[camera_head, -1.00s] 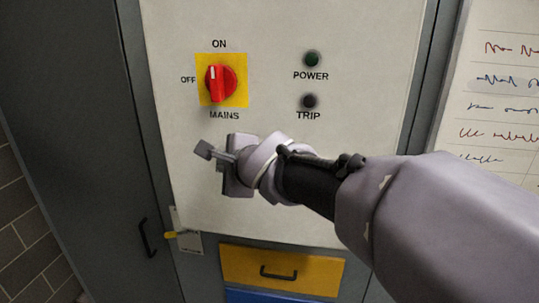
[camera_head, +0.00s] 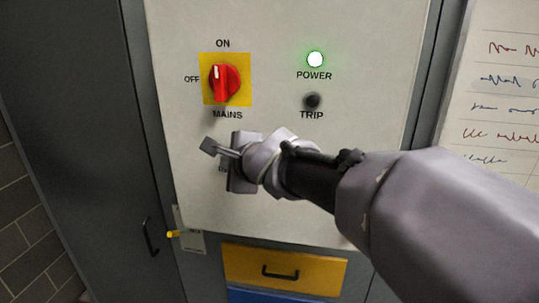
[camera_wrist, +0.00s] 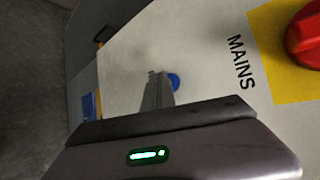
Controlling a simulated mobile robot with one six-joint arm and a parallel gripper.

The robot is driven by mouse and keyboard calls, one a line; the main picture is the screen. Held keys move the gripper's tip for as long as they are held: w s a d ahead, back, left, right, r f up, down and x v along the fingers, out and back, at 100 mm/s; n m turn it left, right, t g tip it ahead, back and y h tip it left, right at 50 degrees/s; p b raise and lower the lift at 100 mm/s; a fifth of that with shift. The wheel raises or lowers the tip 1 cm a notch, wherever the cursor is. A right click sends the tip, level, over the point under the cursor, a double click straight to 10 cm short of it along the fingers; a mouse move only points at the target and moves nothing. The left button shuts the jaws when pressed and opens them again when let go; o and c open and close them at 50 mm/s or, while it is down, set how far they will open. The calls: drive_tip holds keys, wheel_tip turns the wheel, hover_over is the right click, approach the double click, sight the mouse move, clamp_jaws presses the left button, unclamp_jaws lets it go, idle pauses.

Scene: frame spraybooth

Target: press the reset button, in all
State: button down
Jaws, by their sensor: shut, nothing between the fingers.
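My gripper (camera_head: 209,146) is shut and empty in front of the panel, below the mains switch. In the wrist view its fingers (camera_wrist: 153,76) point at the panel just beside a round blue button (camera_wrist: 174,82), partly covered by them. I cannot tell whether they touch it. The green POWER lamp (camera_head: 315,60) is lit. The TRIP lamp (camera_head: 312,101) is dark.
The red mains switch (camera_head: 224,81) on its yellow plate has its white mark upright, towards ON; it also shows in the wrist view (camera_wrist: 306,38). A yellow drawer (camera_head: 284,267) lies below the panel. A written board (camera_head: 500,95) hangs at the right.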

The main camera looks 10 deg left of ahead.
idle(0.4)
drive_tip(key=shift+s, duration=0.85)
drive_tip(key=s, duration=0.1)
drive_tip(key=s+p, duration=0.1)
drive_tip(key=s, duration=0.3)
drive_tip(key=shift+a, duration=0.25)
drive_tip(key=s+d+f+n+g+h+b, duration=0.1)
drive_tip(key=s+d+f+n+b, duration=0.2)
drive_tip(key=s+d+f+b, duration=0.4)
drive_tip(key=s+d+f+n+g+h+b, duration=0.2)
drive_tip(key=s+d+f+b, duration=0.6)
drive_tip(key=f+b, duration=0.8)
drive_tip(key=s+d+f+n+g+h+b, duration=0.1)
drive_tip(key=s+d+f+n+b, duration=0.4)
drive_tip(key=f, duration=2)
drive_tip(key=s+d+h+b, duration=0.1)
drive_tip(key=s+d+b, duration=0.1)
drive_tip(key=d+b, duration=0.4)
drive_tip(key=shift+s+d+f+g+b, duration=0.2)
drive_tip(key=shift+s+g+b, duration=0.15)
drive_tip(key=shift+b, duration=0.35)
